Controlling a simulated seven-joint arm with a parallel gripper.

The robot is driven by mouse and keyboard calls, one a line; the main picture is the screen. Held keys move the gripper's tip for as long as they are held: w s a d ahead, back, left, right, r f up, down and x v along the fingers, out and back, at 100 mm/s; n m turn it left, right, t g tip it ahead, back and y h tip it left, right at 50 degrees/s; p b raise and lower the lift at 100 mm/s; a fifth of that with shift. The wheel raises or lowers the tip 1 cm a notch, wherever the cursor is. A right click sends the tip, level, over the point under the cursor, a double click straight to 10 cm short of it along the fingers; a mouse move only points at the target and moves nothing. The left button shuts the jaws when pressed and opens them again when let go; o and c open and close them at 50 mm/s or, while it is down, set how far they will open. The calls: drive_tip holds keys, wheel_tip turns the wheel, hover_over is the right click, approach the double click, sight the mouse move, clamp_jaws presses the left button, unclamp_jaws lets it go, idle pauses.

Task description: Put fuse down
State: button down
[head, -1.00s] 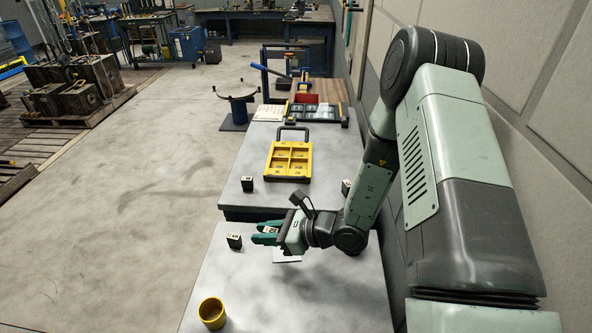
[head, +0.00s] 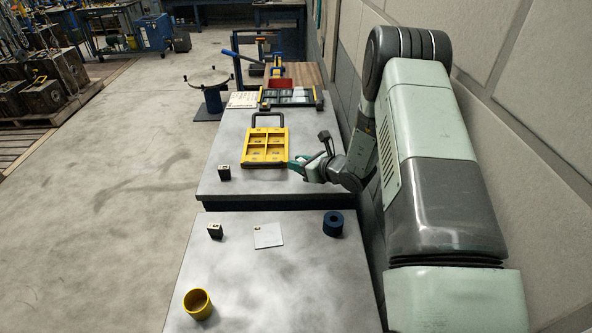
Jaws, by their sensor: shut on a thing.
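My gripper (head: 297,167) is over the far table, beside the lower right corner of the yellow compartment tray (head: 246,163). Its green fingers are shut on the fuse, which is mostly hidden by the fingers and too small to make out. I cannot tell whether the fingers touch the tray or the table. A small black labelled block (head: 223,173) stands on the far table, left of the tray. A similar block (head: 215,231) stands on the near table.
The near table (head: 290,285) holds a white card (head: 268,235), a dark blue ring (head: 333,224) and a yellow cup (head: 197,304). The wall is close on the right.

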sight(299, 182)
drive_tip(key=shift+f, duration=2.1)
drive_tip(key=c, duration=0.9)
unclamp_jaws()
drive_tip(key=shift+f, duration=0.15)
